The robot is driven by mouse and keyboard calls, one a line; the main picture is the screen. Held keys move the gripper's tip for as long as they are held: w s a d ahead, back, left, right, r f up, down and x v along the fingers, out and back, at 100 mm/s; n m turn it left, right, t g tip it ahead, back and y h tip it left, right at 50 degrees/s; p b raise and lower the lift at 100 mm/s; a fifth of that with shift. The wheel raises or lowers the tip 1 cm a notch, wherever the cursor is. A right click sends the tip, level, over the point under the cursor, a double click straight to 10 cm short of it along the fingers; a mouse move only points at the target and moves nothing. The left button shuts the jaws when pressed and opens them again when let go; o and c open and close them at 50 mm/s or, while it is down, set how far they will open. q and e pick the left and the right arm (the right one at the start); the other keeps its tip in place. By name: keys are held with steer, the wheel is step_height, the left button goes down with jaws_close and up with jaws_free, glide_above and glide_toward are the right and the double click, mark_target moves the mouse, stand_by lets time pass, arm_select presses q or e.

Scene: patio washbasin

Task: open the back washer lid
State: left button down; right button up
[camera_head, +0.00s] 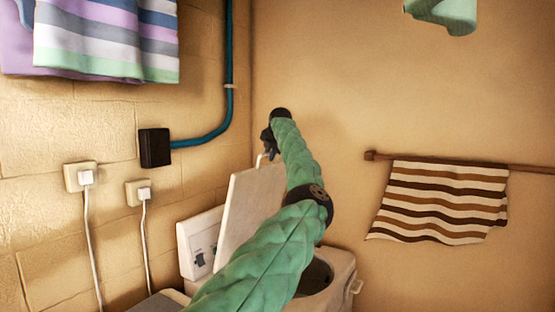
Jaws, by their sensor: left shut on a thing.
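The back washer lid (240,209) is a pale flat panel, raised and standing steeply tilted beside the control panel. The washer body (345,268) shows below it, with part of its dark round opening (316,277) uncovered. My left arm, in a green quilted sleeve, reaches across and hides much of the washer and the lid's right side. My left gripper (267,150) is at the lid's top edge, shut on a small light part there that looks like its handle. The fingertips are small and dark, partly hidden by the wrist. My right gripper is not in view.
A control panel (198,243) stands left of the lid. Two wall sockets (81,177) with white cables, a black box (155,148) and a blue pipe (229,62) are on the left wall. A striped towel (441,201) hangs from a rail on the right.

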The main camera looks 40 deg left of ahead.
arm_select(q)
steer(key=shift+s+a+r, duration=0.2)
steer(key=shift+a, duration=0.6)
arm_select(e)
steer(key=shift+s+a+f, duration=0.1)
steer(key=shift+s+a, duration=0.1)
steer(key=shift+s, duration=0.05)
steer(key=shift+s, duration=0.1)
arm_select(q)
steer(key=c, duration=1.7)
jaws_free()
steer(key=shift+a, duration=0.1)
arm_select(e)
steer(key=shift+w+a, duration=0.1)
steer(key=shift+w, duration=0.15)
